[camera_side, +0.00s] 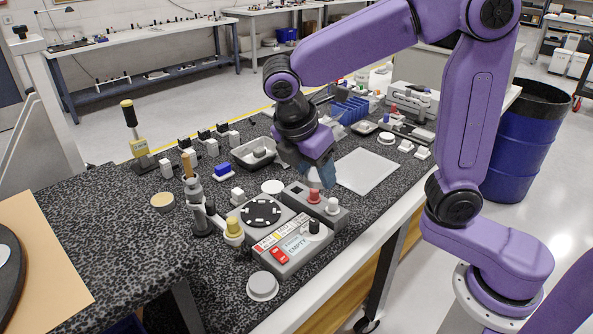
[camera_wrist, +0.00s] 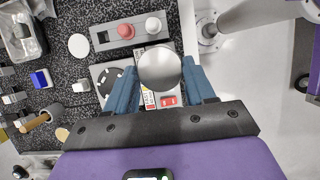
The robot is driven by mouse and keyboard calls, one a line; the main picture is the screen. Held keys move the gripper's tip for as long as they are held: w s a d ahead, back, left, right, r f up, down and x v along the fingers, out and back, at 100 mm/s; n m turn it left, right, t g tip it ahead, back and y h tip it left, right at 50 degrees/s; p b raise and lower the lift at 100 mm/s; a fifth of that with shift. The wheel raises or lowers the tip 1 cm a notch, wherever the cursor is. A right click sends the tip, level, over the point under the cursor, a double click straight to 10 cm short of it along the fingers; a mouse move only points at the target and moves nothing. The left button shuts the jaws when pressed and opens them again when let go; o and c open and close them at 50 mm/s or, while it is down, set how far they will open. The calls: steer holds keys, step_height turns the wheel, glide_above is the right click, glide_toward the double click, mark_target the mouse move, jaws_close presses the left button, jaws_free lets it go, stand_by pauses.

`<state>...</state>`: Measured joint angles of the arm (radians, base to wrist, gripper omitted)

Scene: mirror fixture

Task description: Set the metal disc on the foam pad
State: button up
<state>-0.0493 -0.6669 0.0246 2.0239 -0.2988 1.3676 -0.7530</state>
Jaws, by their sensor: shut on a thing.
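My gripper (camera_wrist: 161,70) has two blue fingers shut on a round, shiny metal disc (camera_wrist: 160,68), seen between the fingertips in the wrist view. In the side view my gripper (camera_side: 318,176) points down above the two-knob grey box, and the disc cannot be made out clearly there. A flat white round pad (camera_side: 272,187) lies on the speckled bench and looks most like the foam pad, though its material cannot be told. It also shows in the wrist view (camera_wrist: 78,45), up and left of the disc, apart from it.
A grey fixture (camera_side: 288,262) carries a dotted black disc (camera_side: 262,212) and a red switch. The two-knob box (camera_side: 336,217) stands beside it. A bare white sheet (camera_side: 367,171) lies right.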

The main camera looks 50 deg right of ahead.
steer(key=shift+d, duration=0.25)
steer(key=w+d+f+n, duration=0.1)
steer(key=w+d, duration=0.1)
steer(key=w+d+f+n+t, duration=0.1)
steer(key=w+d+n, duration=0.1)
steer(key=d, duration=0.1)
steer(key=w+d+f+n, duration=0.1)
steer(key=w+d, duration=0.1)
steer(key=w, duration=0.1)
steer(key=shift+w+d+f+t, duration=0.1)
steer(key=shift+d+t, duration=0.2)
steer(key=shift+d, duration=0.05)
steer(key=w+f, duration=0.4)
steer(key=w, duration=0.4)
glide_above(273, 186)
steer(key=s+a, duration=0.1)
steer(key=shift+n, duration=0.3)
step_height(273, 186, down, 5)
steer(key=shift+f, duration=0.1)
steer(key=shift+w+f, duration=0.3)
steer(key=shift+f, duration=1.6)
steer(key=o, duration=1.1)
steer(key=shift+f, duration=0.1)
